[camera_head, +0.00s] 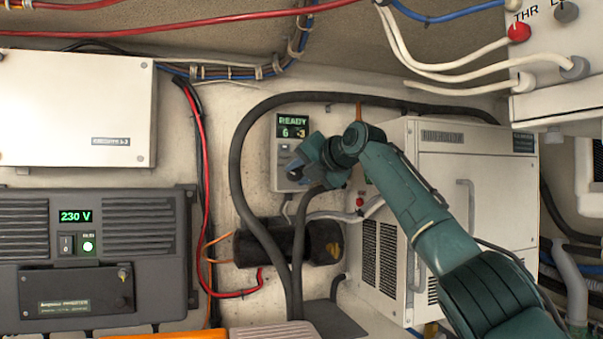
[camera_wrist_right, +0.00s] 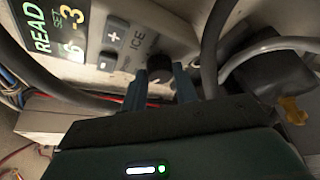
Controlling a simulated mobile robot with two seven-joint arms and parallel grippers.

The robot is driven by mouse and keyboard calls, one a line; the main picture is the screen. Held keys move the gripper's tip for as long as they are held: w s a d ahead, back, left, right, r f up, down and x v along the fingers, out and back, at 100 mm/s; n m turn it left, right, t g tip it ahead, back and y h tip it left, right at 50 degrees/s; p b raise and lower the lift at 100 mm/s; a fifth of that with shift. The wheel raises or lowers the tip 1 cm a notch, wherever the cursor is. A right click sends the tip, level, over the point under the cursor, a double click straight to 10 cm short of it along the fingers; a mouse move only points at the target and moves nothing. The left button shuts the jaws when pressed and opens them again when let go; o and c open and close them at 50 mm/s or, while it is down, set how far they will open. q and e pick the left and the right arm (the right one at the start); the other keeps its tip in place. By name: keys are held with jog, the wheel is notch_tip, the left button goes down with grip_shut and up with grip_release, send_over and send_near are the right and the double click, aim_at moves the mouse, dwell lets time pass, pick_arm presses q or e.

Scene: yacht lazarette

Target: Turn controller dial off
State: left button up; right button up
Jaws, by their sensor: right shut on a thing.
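The controller (camera_head: 285,183) is a pale upright box on the back wall. Its green display (camera_head: 293,127) reads READY with 6 and -3, and the display also shows in the right wrist view (camera_wrist_right: 50,35). Plus and minus buttons (camera_wrist_right: 112,48) sit beside it. The dark round dial (camera_wrist_right: 158,62) is on the controller's face. My right gripper (camera_head: 296,164) is at the controller, its two fingers (camera_wrist_right: 170,82) on either side of the dial and shut on it. The gripper hides the dial in the head view. My left gripper is not in view.
A thick black hose (camera_head: 243,150) loops around the controller. A white cabinet (camera_head: 460,155) stands to the right, partly behind my right arm. A dark cylinder (camera_head: 265,247) is below. A grey inverter (camera_head: 150,240) is at the left.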

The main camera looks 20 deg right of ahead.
jog(key=o, duration=1)
jog(key=shift+s+d, duration=0.1)
jog(key=shift+s, duration=0.1)
jog(key=shift+b+v, duration=1.15)
jog(key=shift+b, duration=0.05)
pick_arm(q)
jog(key=b, duration=0.1)
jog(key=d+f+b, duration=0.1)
jog(key=b, duration=0.1)
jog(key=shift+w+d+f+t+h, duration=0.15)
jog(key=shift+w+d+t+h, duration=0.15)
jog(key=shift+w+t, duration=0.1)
pick_arm(e)
jog(key=v, duration=1)
jog(key=shift+s+r, duration=0.1)
jog(key=shift+s, duration=0.05)
